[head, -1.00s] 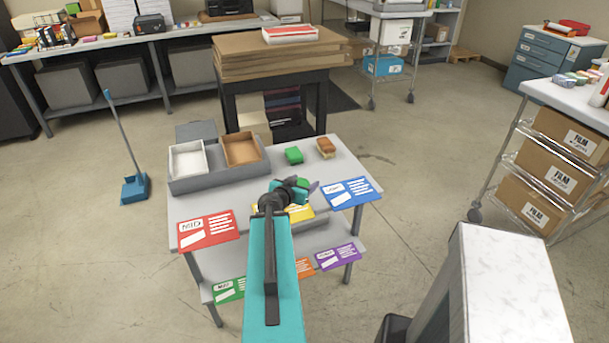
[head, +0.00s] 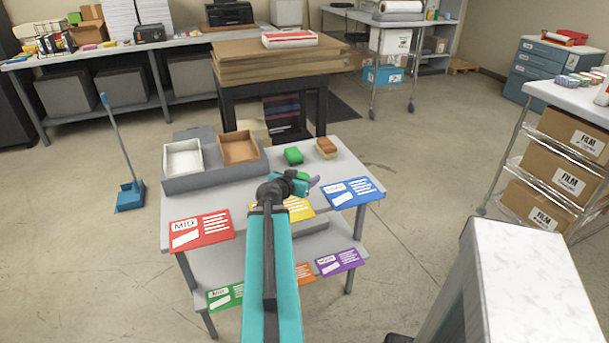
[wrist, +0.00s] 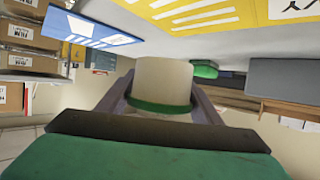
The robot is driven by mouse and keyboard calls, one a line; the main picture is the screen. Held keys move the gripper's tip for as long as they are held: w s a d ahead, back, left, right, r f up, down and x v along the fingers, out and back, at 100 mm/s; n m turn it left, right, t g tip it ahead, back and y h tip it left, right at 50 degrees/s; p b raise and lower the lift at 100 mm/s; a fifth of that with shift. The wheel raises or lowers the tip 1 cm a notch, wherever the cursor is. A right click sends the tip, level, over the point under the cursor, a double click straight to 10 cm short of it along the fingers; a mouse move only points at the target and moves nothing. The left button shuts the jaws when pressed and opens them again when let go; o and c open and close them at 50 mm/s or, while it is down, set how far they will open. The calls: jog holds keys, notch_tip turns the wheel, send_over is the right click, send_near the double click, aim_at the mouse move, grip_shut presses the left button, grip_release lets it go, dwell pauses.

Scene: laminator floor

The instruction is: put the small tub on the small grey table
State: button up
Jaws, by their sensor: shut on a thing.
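My gripper (head: 308,182) is at the end of my teal arm, seen over the right part of the small grey table (head: 225,195) in the head view. In the wrist view it is shut on the small tub (wrist: 163,80), a cream cylinder with a green band at the end nearer the camera. The tub sits between the two fingers. In the head view my wrist mostly hides it, with only a little green showing. The gap between tub and tabletop cannot be told.
On the table are a grey tray (head: 213,179) with white and brown boxes, a green block (head: 294,155) and a brown-topped sponge (head: 326,148). Red (head: 201,231), yellow and blue (head: 352,192) cards line its front edge. A marble-topped block (head: 530,260) stands at right.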

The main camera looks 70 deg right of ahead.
jog(key=shift+w+d+f+b, duration=0.2)
jog(key=shift+d+b, duration=0.25)
jog(key=shift+b, duration=2.4)
jog(key=shift+w+d+r+p, duration=0.15)
jog(key=shift+d+p, duration=0.2)
jog(key=shift+d, duration=0.05)
jog(key=shift+w+d+f+p, duration=0.15)
jog(key=shift+w+d+p, duration=0.25)
jog(key=shift+d, duration=1.05)
jog(key=shift+w+d+f+p, duration=0.15)
jog(key=shift+w+d+p, duration=0.25)
jog(key=shift+d, duration=1)
jog(key=shift+w+d+f+p, duration=0.15)
jog(key=shift+w+d+p, duration=0.2)
jog(key=shift+d, duration=1.1)
jog(key=shift+d, duration=0.1)
jog(key=shift+w+d+f, duration=0.1)
jog(key=shift+w+d, duration=0.1)
jog(key=shift+d, duration=0.25)
jog(key=shift+a+f+p, duration=0.15)
jog(key=shift+f+p, duration=0.35)
jog(key=shift+f, duration=1.25)
jog(key=shift+f, duration=0.15)
jog(key=o, duration=1.1)
jog(key=shift+r, duration=0.25)
